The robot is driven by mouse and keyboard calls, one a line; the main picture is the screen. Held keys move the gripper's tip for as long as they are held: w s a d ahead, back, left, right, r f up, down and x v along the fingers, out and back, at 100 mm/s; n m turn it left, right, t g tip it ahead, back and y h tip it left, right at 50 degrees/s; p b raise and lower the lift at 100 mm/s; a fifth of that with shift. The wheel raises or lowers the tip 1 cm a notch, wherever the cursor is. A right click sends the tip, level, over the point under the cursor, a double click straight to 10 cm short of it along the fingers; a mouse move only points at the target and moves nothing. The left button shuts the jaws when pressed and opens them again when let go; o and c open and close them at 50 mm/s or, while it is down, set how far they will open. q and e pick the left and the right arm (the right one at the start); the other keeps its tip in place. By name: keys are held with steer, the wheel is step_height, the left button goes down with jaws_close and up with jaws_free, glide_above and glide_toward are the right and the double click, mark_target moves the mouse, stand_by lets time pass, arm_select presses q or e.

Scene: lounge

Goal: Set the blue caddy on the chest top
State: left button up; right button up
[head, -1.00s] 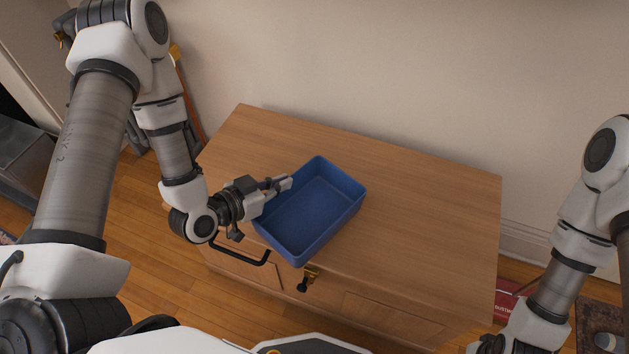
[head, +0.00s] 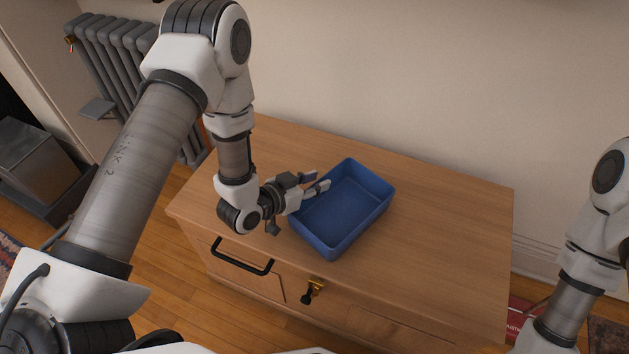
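The blue caddy (head: 345,215) is an open, empty rectangular tray. It appears to rest upright on the wooden chest top (head: 440,215), near the front edge and turned at an angle. My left gripper (head: 320,180) is at the caddy's left wall, with one finger on the outer side and one over the inside. A gap shows between the fingers, so it looks open around the rim. Whether a finger touches the wall is hard to tell. My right arm is at the right edge; its gripper is out of the frame.
The chest front has a black handle (head: 242,258) and a brass lock with a key (head: 313,291). The wall (head: 430,90) stands behind the chest. A radiator (head: 115,60) is at the back left. The chest top is bare right of the caddy.

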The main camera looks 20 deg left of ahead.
arm_select(q)
steer(key=shift+s+r, duration=0.1)
steer(key=p+v, duration=0.2)
steer(key=v, duration=0.9)
steer(key=shift+s+r+p, duration=0.2)
steer(key=shift+s+p, duration=0.1)
steer(key=shift+p, duration=0.1)
steer(key=shift+a, duration=0.2)
